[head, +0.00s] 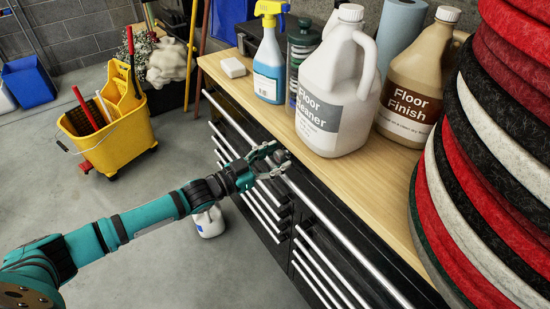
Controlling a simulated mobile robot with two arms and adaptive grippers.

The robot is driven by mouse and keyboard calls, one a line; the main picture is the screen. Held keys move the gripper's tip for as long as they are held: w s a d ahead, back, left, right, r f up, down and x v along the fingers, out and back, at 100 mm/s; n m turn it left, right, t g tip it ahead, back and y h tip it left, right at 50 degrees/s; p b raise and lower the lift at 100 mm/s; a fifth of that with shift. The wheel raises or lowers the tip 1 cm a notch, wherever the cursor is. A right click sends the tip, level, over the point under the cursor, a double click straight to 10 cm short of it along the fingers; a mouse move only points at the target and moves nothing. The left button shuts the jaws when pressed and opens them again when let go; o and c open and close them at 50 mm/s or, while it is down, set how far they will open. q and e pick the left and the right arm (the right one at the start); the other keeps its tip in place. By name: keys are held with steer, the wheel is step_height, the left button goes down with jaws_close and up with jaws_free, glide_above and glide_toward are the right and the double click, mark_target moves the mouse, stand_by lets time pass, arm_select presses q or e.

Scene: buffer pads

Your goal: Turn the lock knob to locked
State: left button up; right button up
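My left gripper (281,157) reaches in from the left to the front of a black drawer cabinet (315,205) with long silver handles. It is beside the top edge of the cabinet, below the wooden top. Its two fingers are spread with a gap between them, and I see nothing held. I cannot make out the lock knob; it may be hidden behind the gripper or too small to tell. My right gripper is not in view.
On the wooden top (393,195) stand a white floor cleaner jug (337,90), a floor finish jug (418,80), a blue spray bottle (269,60) and stacked pads (500,150). A white bottle (209,223) is on the floor. A yellow mop bucket (110,130) stands left.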

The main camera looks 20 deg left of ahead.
arm_select(q)
steer(key=v, duration=1.2)
stand_by(0.5)
steer(key=s+a+f+n+g+y, duration=0.15)
steer(key=a+f+y, duration=0.3)
steer(key=f, duration=0.75)
steer(key=a+f+n+y, duration=0.3)
steer(key=a+f+y, duration=0.15)
steer(key=f, duration=0.85)
steer(key=s+a+f+n+g+y, duration=0.1)
steer(key=s+a+f+g, duration=0.15)
steer(key=s+f, duration=0.65)
steer(key=s+d+f+g+y, duration=0.1)
steer(key=s+d+f+g, duration=0.3)
steer(key=s+f, duration=0.95)
steer(key=s+d+f+g, duration=0.2)
steer(key=s+d+f, duration=0.1)
steer(key=s, duration=0.5)
steer(key=s+d+f+n+g+p, duration=0.1)
steer(key=s+d+f+g, duration=0.2)
steer(key=s, duration=0.6)
steer(key=shift+s+d+f, duration=0.25)
steer(key=shift+d+f, duration=0.15)
steer(key=shift+d, duration=0.8)
